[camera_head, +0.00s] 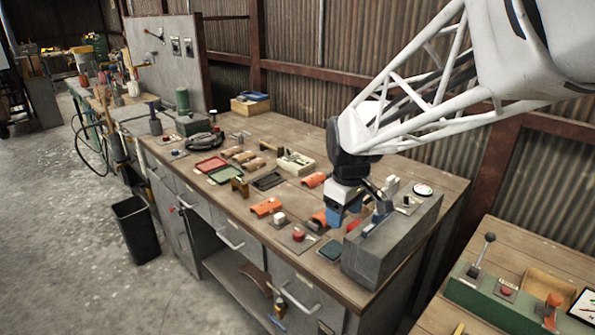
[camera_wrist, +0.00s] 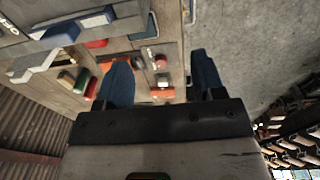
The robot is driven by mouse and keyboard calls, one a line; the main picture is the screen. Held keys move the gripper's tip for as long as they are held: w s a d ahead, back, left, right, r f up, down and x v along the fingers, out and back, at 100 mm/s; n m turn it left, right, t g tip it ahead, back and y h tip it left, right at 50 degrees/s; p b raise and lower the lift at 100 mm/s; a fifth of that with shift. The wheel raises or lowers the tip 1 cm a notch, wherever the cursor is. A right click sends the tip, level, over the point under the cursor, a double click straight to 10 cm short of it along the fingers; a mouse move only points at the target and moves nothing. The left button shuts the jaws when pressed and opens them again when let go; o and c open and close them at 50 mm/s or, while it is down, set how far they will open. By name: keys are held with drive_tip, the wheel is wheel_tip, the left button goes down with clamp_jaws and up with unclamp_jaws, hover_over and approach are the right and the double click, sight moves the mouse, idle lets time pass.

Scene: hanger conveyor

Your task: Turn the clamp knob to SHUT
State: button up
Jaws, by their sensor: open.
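My gripper (camera_head: 342,214) is at the right part of the bench, just left of the grey box (camera_head: 385,262). Its two blue fingers stand apart, with nothing held between them, in the wrist view (camera_wrist: 158,60). On top of the grey box, a small plate with a knob-like fitting (camera_head: 407,203) lies beside a round white dial (camera_head: 423,189). I cannot tell whether this fitting is the clamp knob. No SHUT marking is readable. My gripper and wrist hide part of the box's left edge and the bench behind it.
A second bench with a green lever unit (camera_head: 490,300) stands at the right. Corrugated wall rises behind.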

sight(299, 232)
drive_tip(key=w+a+f+n, duration=0.2)
drive_tip(key=w+a+f, duration=0.1)
drive_tip(key=w, duration=0.2)
drive_tip(key=w+a+f+n+g, duration=0.1)
drive_tip(key=w+a+f+n, duration=0.1)
drive_tip(key=w+a+f, duration=0.1)
drive_tip(key=w+a+f+n, duration=0.2)
drive_tip(key=w+a+f, duration=0.2)
drive_tip(key=w, duration=0.3)
drive_tip(key=shift+w+f+n, duration=0.15)
drive_tip(key=shift+f+n, duration=0.2)
drive_tip(key=shift+n, duration=0.05)
drive_tip(key=shift+s+f, duration=0.2)
drive_tip(key=shift+f, duration=3.7)
drive_tip(key=c, duration=0.9)
drive_tip(key=shift+c, duration=0.2)
